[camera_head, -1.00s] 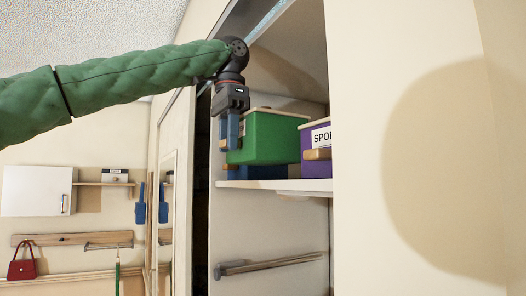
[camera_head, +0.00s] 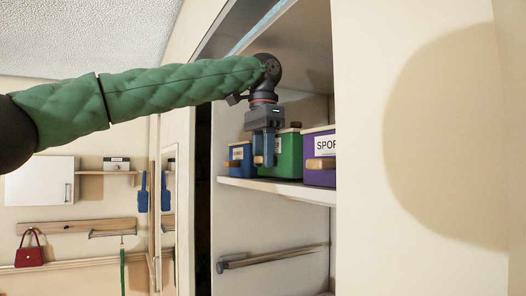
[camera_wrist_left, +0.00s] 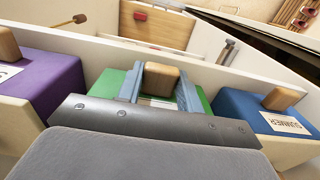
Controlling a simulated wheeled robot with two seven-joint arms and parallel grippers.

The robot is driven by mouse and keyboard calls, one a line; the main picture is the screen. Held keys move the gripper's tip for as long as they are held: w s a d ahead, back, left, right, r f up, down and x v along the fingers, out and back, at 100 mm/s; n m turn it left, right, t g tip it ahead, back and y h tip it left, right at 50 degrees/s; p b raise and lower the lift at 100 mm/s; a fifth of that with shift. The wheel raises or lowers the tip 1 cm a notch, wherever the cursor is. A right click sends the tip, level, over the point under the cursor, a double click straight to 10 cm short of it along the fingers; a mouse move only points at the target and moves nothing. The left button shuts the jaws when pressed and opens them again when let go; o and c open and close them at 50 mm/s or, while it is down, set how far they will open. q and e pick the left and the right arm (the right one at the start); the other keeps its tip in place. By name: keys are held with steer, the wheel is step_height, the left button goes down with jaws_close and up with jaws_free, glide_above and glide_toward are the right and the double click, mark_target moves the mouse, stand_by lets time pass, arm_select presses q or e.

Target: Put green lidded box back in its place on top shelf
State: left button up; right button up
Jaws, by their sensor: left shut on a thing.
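The green lidded box (camera_head: 289,153) is on or just above the top shelf (camera_head: 291,191), between a blue box and a purple box. My left gripper (camera_head: 263,160) points down in front of it and is shut on its wooden handle. In the left wrist view the fingers of the gripper (camera_wrist_left: 160,85) flank the handle (camera_wrist_left: 161,79), with green box parts (camera_wrist_left: 108,84) showing on both sides. Fingers and gripper body hide much of the box front, including its label. Whether its base touches the shelf I cannot tell. My right gripper is out of view.
The purple box (camera_head: 319,176) labelled "SPOR..." stands close on the right. The blue box (camera_head: 236,156) stands on the left; its label (camera_wrist_left: 284,123) reads "SUMMER" in the wrist view. The closet wall (camera_head: 365,150) bounds the right. A rail (camera_head: 270,257) runs below the shelf.

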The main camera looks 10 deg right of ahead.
arm_select(q)
steer(key=shift+a+f, duration=0.1)
steer(key=shift+f, duration=0.2)
steer(key=shift+w+f, duration=0.1)
steer(key=shift+w, duration=0.05)
steer(key=o, duration=1.2)
